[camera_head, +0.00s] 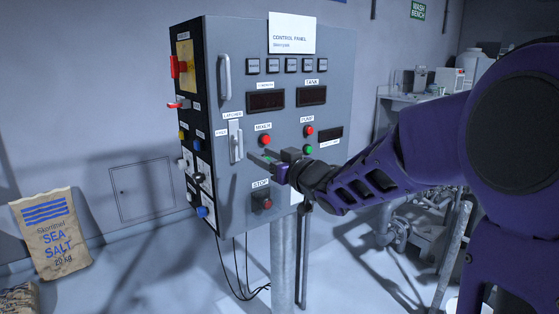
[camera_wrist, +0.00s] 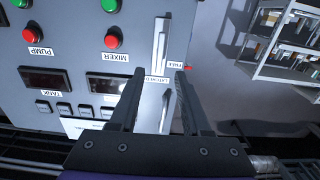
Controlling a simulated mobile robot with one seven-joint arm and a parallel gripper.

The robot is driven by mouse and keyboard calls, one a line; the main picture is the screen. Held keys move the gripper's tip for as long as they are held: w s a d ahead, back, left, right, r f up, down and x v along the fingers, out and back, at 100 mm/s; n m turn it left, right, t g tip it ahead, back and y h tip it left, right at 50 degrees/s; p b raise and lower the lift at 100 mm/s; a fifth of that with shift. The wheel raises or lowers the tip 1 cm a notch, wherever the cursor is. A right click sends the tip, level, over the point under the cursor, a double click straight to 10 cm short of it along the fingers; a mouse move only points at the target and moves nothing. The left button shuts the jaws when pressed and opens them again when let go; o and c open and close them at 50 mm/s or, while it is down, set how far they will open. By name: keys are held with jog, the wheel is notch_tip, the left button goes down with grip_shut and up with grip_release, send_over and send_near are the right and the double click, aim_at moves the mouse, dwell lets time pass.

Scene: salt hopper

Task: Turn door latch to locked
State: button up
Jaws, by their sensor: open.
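The door latch (camera_head: 236,142) is a pale lever on a narrow plate at the left of the grey control panel's front. It stands upright, below a "LATCHED" label (camera_head: 232,115) and beside a "FREE" label (camera_head: 221,132). In the wrist view, which is upside down, the latch (camera_wrist: 159,42) shows at top centre, just beyond the fingertips. My gripper (camera_head: 258,158) is open and empty, in front of the panel to the right of the latch. In the wrist view its fingers (camera_wrist: 159,73) spread either side of the latch's line, not around the lever.
A tall door handle (camera_head: 224,78) is above the latch. Mixer buttons (camera_head: 265,140) and a stop button (camera_head: 267,204) are close to my gripper. Switches, including a red one (camera_head: 179,104), jut from the panel's left side. A salt sack (camera_head: 50,233) leans at the left wall.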

jog(key=v, duration=0.6)
jog(key=shift+p, duration=0.3)
jog(key=shift+d, duration=0.1)
